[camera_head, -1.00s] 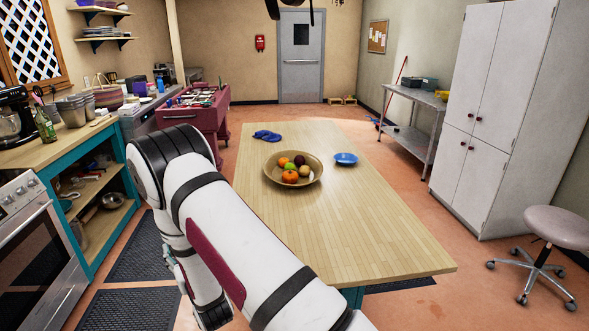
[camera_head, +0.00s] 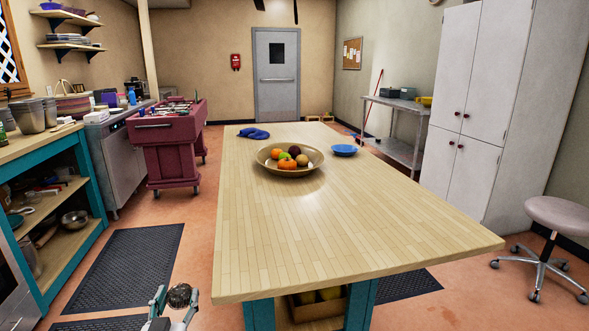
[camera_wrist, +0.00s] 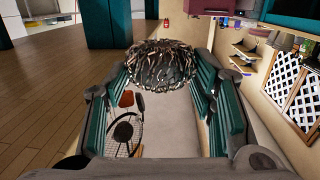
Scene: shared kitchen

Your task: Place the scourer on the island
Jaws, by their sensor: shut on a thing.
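The scourer is a dark, coppery ball of metal mesh. In the head view the scourer (camera_head: 179,296) sits between the fingertips of my gripper (camera_head: 175,302), low at the bottom left, in front of and left of the island's near edge. In the wrist view the scourer (camera_wrist: 162,64) is at the far end of the teal finger pads of my gripper (camera_wrist: 165,88), which is shut on it. The island (camera_head: 330,235) has a long light wood top on teal legs, and its near half is bare.
At the island's far end are a fruit bowl (camera_head: 264,163), a small blue bowl (camera_head: 344,150) and a blue item (camera_head: 253,133). A teal shelf unit (camera_head: 86,218) stands left. A red cart (camera_head: 170,135) is behind. A stool (camera_head: 556,217) is at right.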

